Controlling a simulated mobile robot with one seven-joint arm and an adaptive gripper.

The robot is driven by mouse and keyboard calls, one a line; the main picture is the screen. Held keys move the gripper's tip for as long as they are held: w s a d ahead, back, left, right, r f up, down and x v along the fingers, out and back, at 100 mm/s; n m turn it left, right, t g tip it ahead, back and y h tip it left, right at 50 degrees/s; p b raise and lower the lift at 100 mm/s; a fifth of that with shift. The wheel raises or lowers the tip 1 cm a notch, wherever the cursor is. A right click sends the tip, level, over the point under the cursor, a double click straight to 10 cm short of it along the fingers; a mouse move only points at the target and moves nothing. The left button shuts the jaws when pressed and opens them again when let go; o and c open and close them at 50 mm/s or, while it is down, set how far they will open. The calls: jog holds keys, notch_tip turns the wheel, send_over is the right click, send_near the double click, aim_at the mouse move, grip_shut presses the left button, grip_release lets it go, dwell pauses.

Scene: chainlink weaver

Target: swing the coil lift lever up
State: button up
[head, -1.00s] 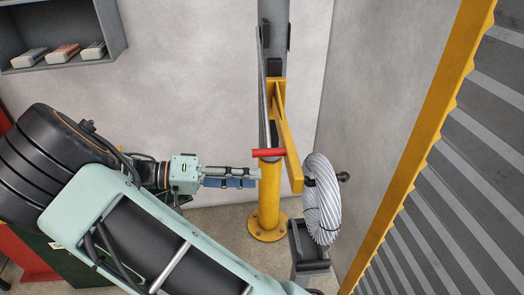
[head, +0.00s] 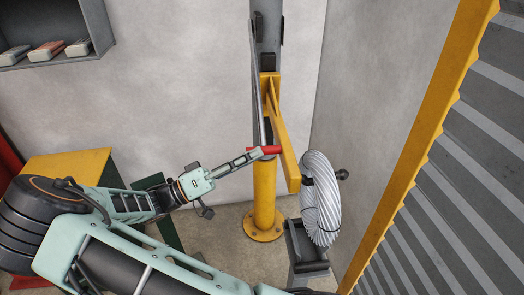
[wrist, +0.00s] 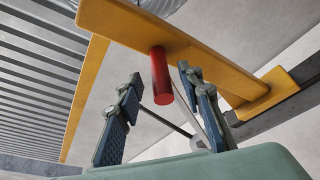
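The coil lift lever has a red handle (head: 268,150) in front of the grey post, level with the top of the yellow column (head: 265,195). In the wrist view the red handle (wrist: 160,77) sticks out from the yellow arm toward me. My gripper (head: 252,155) is at the left end of the handle, and its arm reaches in from the lower left. The wrist view shows my gripper (wrist: 158,82) open, with the handle between its two spread fingers. There is a gap on both sides; I cannot tell how deep the handle sits.
A coil of grey wire (head: 320,200) stands right of the yellow arm (head: 285,150), above a grey stand (head: 305,245). A ribbed shutter with a yellow frame (head: 425,130) closes off the right. A wall shelf (head: 55,35) is at upper left. The wall left of the post is clear.

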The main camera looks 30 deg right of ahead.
jog(key=shift+x, duration=1.65)
grip_shut()
